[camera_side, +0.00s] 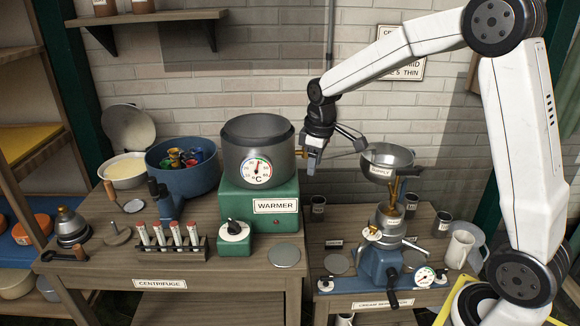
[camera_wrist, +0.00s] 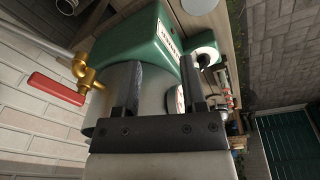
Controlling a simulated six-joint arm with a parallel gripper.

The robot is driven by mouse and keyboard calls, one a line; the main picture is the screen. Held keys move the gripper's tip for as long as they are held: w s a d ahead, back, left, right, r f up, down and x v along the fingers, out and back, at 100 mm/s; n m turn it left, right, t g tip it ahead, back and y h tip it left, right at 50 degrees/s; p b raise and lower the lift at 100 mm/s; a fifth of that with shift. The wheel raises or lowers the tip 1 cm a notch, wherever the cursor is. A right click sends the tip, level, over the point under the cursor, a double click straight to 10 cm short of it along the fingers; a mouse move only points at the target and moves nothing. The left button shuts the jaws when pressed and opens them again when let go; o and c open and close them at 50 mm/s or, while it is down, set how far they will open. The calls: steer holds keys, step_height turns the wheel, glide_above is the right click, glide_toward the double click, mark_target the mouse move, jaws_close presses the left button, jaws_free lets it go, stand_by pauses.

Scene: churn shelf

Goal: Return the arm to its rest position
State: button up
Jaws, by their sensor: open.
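My gripper (camera_side: 314,158) hangs at the right side of the grey warmer pot, close to its brass tap, with its fingers pointing down. In the wrist view my gripper (camera_wrist: 162,95) shows two dark fingers spread apart with nothing held between them. The grey pot (camera_side: 240,152) with a round dial stands on the green warmer base (camera_side: 240,200). In the wrist view the brass tap (camera_wrist: 85,72) has a red lever (camera_wrist: 55,89). Whether a finger touches the pot is hard to tell.
The cream separator (camera_side: 385,262) with its metal supply bowl (camera_side: 388,158) stands right of my gripper. A blue tub (camera_side: 183,175), a rack of red-capped tubes (camera_side: 170,245) and a white jug (camera_side: 457,250) stand on the benches. A wall sign (camera_side: 402,62) hangs behind my arm.

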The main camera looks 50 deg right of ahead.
steer(key=s+a+f+m, duration=0.1)
steer(key=s+a+f, duration=0.1)
steer(key=s, duration=0.3)
steer(key=s+a+f+m, duration=0.2)
steer(key=s+a+f, duration=0.1)
steer(key=s, duration=0.3)
steer(key=s+a+f+m+t, duration=0.1)
steer(key=s+a+f, duration=0.2)
steer(key=s, duration=0.2)
steer(key=shift+s+a, duration=0.25)
steer(key=shift+s, duration=0.05)
stand_by(6.1)
